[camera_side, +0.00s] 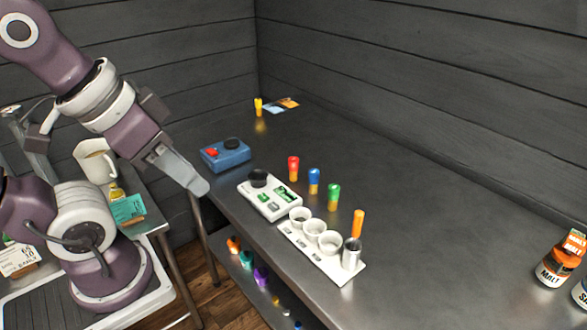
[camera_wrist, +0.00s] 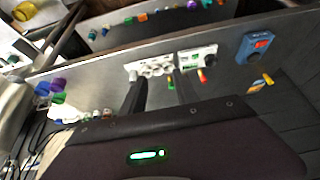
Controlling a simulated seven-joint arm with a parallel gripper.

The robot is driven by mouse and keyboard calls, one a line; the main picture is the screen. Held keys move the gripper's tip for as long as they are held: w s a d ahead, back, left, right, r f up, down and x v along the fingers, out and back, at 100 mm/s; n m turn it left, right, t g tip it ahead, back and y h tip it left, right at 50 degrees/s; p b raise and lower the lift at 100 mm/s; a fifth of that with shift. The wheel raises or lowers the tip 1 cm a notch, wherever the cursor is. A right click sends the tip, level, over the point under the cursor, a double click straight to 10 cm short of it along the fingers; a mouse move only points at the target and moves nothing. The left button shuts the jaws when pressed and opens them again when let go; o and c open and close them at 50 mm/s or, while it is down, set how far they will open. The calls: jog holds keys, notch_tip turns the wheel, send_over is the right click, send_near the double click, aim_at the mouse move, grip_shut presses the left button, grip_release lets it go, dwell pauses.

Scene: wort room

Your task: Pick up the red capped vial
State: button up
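The red capped vial (camera_side: 293,169) stands upright on the dark metal table in the side view. Blue (camera_side: 314,181) and green (camera_side: 333,197) capped vials stand in a row to its right. In the wrist view a small red vial (camera_wrist: 202,76) shows just right of my right finger. My gripper (camera_side: 197,186) is near the table's left edge, left of the red vial and apart from it. In the wrist view my gripper's two fingers (camera_wrist: 160,76) are spread, with nothing held between them.
A white device (camera_side: 269,197) with a black top stands between my gripper and the vials. A white rack of cups (camera_side: 335,266), a blue device (camera_side: 225,156) and a yellow-orange vial (camera_side: 258,107) are on the table. The table's right middle is clear.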

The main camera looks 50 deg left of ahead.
dwell(0.3)
jog(key=o, duration=0.3)
